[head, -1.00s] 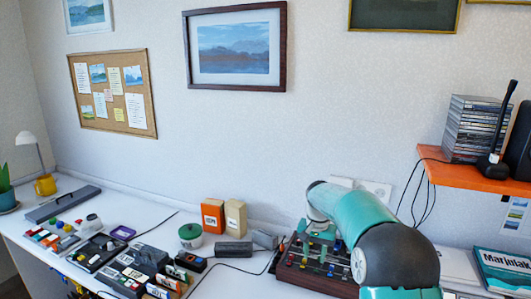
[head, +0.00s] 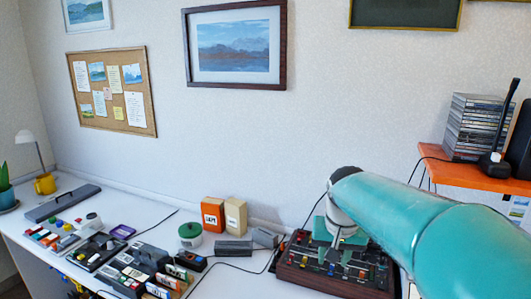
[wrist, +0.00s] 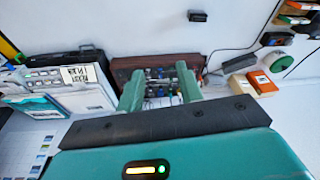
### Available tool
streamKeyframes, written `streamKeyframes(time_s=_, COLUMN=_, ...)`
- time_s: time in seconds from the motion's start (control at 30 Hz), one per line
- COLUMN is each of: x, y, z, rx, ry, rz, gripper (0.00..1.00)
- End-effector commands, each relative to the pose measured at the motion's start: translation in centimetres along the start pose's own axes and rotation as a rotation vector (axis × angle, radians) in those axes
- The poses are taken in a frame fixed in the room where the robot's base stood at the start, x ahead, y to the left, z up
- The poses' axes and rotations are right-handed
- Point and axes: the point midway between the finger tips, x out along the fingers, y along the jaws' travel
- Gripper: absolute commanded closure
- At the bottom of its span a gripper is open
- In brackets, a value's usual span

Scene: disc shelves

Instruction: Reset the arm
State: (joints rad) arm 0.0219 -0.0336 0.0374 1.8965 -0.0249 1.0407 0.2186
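My teal arm reaches in from the lower right in the head view, and its end hangs over a dark mixer board with coloured knobs (head: 330,279). My gripper (wrist: 161,88) shows two green fingers apart in the wrist view, with nothing held between them. The mixer board also shows in the wrist view (wrist: 125,67), beyond the fingers. In the head view the fingers are partly hidden by my wrist.
An orange shelf (head: 470,176) with stacked disc cases (head: 478,125) is at right. A framed picture (head: 238,82) hangs on the wall.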

Motion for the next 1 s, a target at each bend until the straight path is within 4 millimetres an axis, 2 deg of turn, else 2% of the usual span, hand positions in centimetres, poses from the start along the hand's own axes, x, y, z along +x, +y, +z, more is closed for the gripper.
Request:
streamKeyframes(time_s=0.03, x=-1.2, y=0.3, z=1.6, rx=-0.014, ry=0.025, rz=-0.005, gripper=0.64)
streamKeyframes(time_s=0.1, x=-2.3, y=0.8, z=3.8, rx=-0.035, ry=0.051, rz=-0.010, gripper=0.64)
streamKeyframes(time_s=0.3, x=-4.2, y=2.2, z=9.9, rx=-0.093, ry=0.129, rz=-0.023, gripper=0.64)
streamKeyframes(time_s=0.5, x=-4.4, y=3.5, z=15.9, rx=-0.149, ry=0.204, rz=-0.035, gripper=0.64)
streamKeyframes(time_s=0.6, x=-4.0, y=3.9, z=18.0, rx=-0.170, ry=0.231, rz=-0.040, gripper=0.64)
streamKeyframes(time_s=0.77, x=-3.6, y=4.1, z=19.5, rx=-0.187, ry=0.251, rz=-0.043, gripper=0.64)
streamKeyframes(time_s=1.0, x=-3.5, y=4.2, z=19.6, rx=-0.188, ry=0.251, rz=-0.043, gripper=0.64)
